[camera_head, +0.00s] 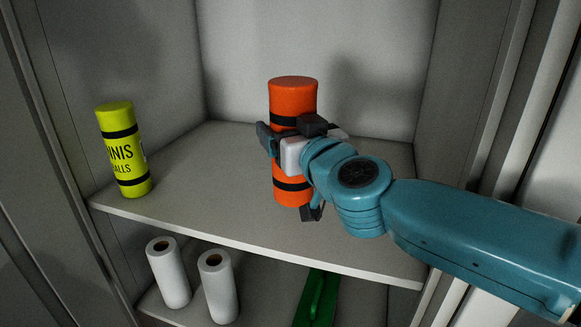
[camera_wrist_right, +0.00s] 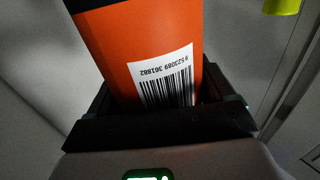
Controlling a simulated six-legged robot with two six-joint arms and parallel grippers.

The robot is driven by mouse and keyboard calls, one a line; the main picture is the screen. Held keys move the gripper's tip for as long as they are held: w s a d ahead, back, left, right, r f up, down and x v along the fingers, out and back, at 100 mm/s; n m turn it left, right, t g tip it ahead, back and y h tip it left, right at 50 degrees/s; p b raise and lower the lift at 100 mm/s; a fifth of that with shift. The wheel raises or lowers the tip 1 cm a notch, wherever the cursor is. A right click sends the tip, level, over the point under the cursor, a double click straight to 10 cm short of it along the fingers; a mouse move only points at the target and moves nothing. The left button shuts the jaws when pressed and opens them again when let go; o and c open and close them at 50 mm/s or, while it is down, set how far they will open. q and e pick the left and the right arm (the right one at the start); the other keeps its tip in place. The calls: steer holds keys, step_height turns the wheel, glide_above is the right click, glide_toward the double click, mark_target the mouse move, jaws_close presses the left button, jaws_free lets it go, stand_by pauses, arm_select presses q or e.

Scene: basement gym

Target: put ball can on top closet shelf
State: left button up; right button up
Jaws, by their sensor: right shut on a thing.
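An orange can with black bands (camera_head: 293,97) stands roughly upright at the top closet shelf (camera_head: 215,215). My right gripper (camera_head: 292,150) is shut around its middle. In the right wrist view the orange can (camera_wrist_right: 120,45) sits between the jaws (camera_wrist_right: 165,115), with a white barcode label facing the camera. Whether its base touches the shelf I cannot tell. A yellow-green tennis ball can (camera_head: 121,150) stands at the left front of the same shelf, apart from the gripper. A bit of it shows in the right wrist view (camera_wrist_right: 282,6). My left gripper is in neither view.
Two white paper rolls (camera_head: 169,272) (camera_head: 218,287) and a green object (camera_head: 316,299) are on the lower shelf. Closet side walls (camera_head: 462,90) bound the shelf. The shelf between the two cans is clear.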

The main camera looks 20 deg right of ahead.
steer(key=f+b, duration=0.1)
steer(key=f, duration=0.1)
steer(key=f+b, duration=0.1)
steer(key=f, duration=0.1)
steer(key=f+b, duration=0.1)
steer(key=f, duration=0.1)
steer(key=shift+w+d+f, duration=0.3)
steer(key=shift+w+f, duration=0.05)
steer(key=shift+f, duration=0.05)
steer(key=shift+s+a, duration=0.2)
steer(key=shift+s, duration=0.1)
steer(key=shift+w+d+f, duration=0.15)
steer(key=shift+w+d, duration=0.15)
steer(key=shift+d, duration=0.05)
steer(key=o, duration=1)
steer(key=shift+c, duration=0.2)
steer(key=shift+o, duration=0.5)
steer(key=shift+s+a, duration=0.2)
steer(key=shift+a, duration=0.1)
steer(key=shift+r, duration=0.2)
steer(key=shift+s+d+f, duration=0.1)
steer(key=shift+s+d, duration=0.05)
steer(key=shift+d, duration=0.05)
steer(key=s+d, duration=0.1)
steer(key=s, duration=1)
steer(key=shift+s+p, duration=0.35)
steer(key=shift+p, duration=0.05)
steer(key=shift+w+d, duration=0.15)
steer(key=shift+w, duration=0.1)
